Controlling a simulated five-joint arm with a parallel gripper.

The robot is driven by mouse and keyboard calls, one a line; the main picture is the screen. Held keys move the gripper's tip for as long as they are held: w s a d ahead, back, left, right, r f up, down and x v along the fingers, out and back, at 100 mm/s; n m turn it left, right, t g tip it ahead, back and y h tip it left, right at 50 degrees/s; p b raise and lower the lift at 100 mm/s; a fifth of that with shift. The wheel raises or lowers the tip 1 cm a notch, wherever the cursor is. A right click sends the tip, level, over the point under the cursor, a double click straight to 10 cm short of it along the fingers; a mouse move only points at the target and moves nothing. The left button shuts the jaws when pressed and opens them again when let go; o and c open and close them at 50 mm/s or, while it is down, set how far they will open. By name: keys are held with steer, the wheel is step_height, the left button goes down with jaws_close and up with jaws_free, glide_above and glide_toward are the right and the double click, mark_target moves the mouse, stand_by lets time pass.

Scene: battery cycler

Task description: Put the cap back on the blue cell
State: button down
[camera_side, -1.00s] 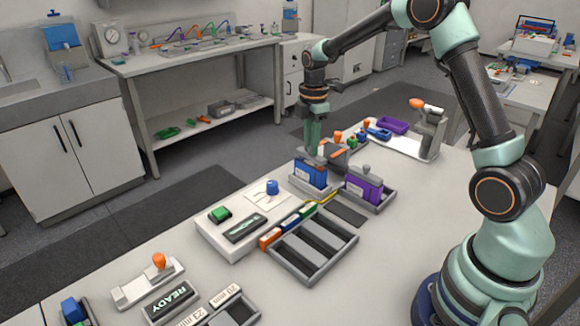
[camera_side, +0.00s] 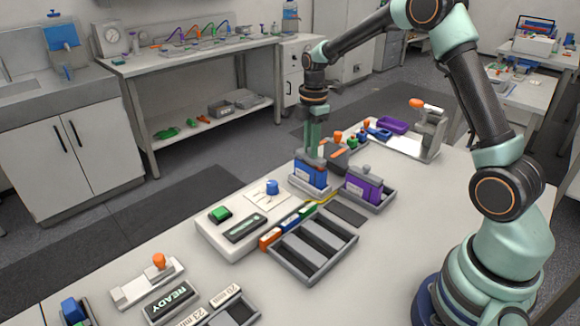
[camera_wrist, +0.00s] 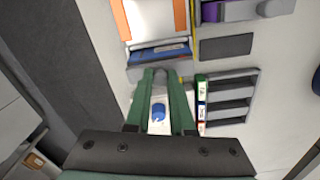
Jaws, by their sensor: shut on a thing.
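The blue cell (camera_side: 310,176) stands upright in a pale holder at the middle of the table in the side view. It also shows in the wrist view (camera_wrist: 157,55), just beyond the fingertips. My gripper (camera_side: 313,150) points down right over the cell's top. Its fingers (camera_wrist: 162,74) are shut on a small grey piece, which looks like the cap (camera_wrist: 161,78). The cap is mostly hidden by the fingers. I cannot tell whether it touches the cell.
A purple cell (camera_side: 362,187) with a grey knobbed cap stands in a tray to the right. An empty slotted rack (camera_side: 313,246) and a panel with a blue knob (camera_side: 272,187) are nearer. An orange-topped device (camera_side: 338,152) stands close behind.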

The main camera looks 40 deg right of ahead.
steer(key=shift+f, duration=0.4)
stand_by(0.4)
steer(key=shift+c, duration=1.1)
jaws_free()
steer(key=shift+r, duration=0.1)
steer(key=shift+r, duration=3.45)
jaws_close()
steer(key=shift+f, duration=0.3)
